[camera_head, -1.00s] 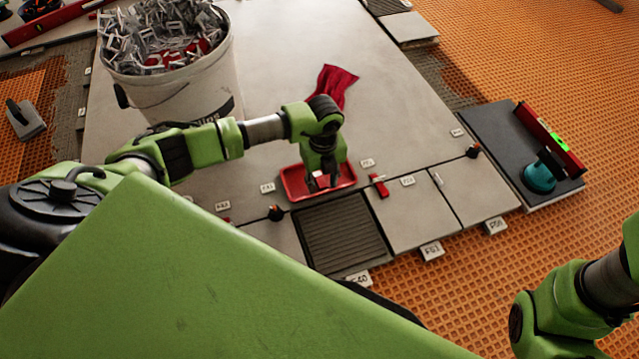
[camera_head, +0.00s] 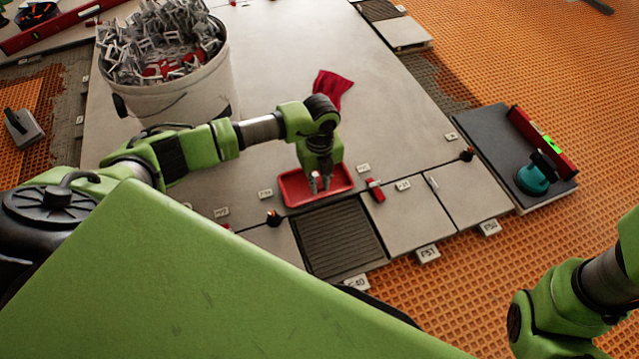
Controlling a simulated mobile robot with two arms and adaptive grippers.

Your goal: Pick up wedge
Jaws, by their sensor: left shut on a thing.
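My left gripper (camera_head: 320,187) is over the shallow red tray (camera_head: 290,197), pointing down. Its two grey fingertips are close together and shut on the wedge, which is small and hard to make out against the red tray. I cannot tell whether the wedge still touches the tray floor. Another small red piece (camera_head: 376,192) sits at the tile joint just right of the tray. My right arm shows at the lower right, but its gripper is out of view.
A white bucket (camera_head: 180,103) full of clips stands behind my left arm. A red cloth (camera_head: 332,86) lies beyond the tray. A dark tile at right bears a teal suction cup (camera_head: 533,179) and a red level (camera_head: 542,143). A ridged adhesive patch (camera_head: 338,240) lies in front of the tray.

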